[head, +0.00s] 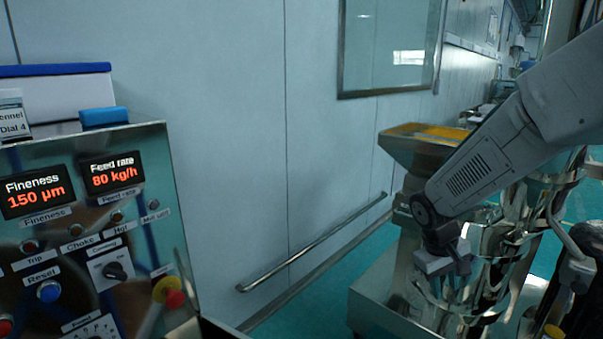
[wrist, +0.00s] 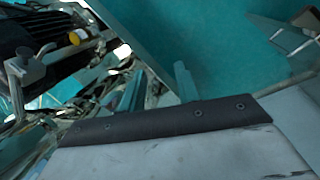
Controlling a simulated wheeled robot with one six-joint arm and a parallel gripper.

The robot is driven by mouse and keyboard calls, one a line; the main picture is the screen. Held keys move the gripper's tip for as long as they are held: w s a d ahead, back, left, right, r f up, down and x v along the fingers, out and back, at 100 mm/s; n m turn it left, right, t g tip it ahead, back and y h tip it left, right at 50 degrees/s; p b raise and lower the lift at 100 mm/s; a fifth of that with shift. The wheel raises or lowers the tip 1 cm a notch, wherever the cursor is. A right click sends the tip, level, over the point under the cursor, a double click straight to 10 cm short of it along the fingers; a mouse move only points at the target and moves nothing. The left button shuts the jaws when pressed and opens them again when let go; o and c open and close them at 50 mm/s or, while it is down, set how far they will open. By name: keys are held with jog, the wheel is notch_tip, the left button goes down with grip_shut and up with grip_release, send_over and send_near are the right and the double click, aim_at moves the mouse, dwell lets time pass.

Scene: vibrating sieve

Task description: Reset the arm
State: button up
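My arm reaches in from the right in the head view and bends down at its end. My gripper (head: 445,262) hangs in front of the shiny metal sieve machine (head: 500,250); its fingers are hard to make out there. In the wrist view, two narrow finger tips of my gripper (wrist: 158,85) stand apart beyond a dark strip, with nothing held between them. The gripper looks open and empty.
A control panel (head: 85,225) with displays and knobs stands at the left. A metal hopper tray (head: 425,140) with yellow contents sits behind my arm. A rail (head: 315,243) runs along the wall. A dark motor (wrist: 40,40) shows in the wrist view.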

jog(key=s+a+r+m+y, duration=0.1)
jog(key=s+r, duration=0.4)
jog(key=s, duration=0.4)
jog(key=s+a+r+m+t+y, duration=0.1)
jog(key=s+r, duration=0.3)
jog(key=s, duration=0.4)
jog(key=s+a+r+m+y, duration=0.1)
jog(key=s+a+r, duration=0.2)
jog(key=s, duration=0.6)
notch_tip(320, 180, up, 3)
jog(key=shift+s+a+f, duration=0.15)
jog(key=shift+s, duration=0.2)
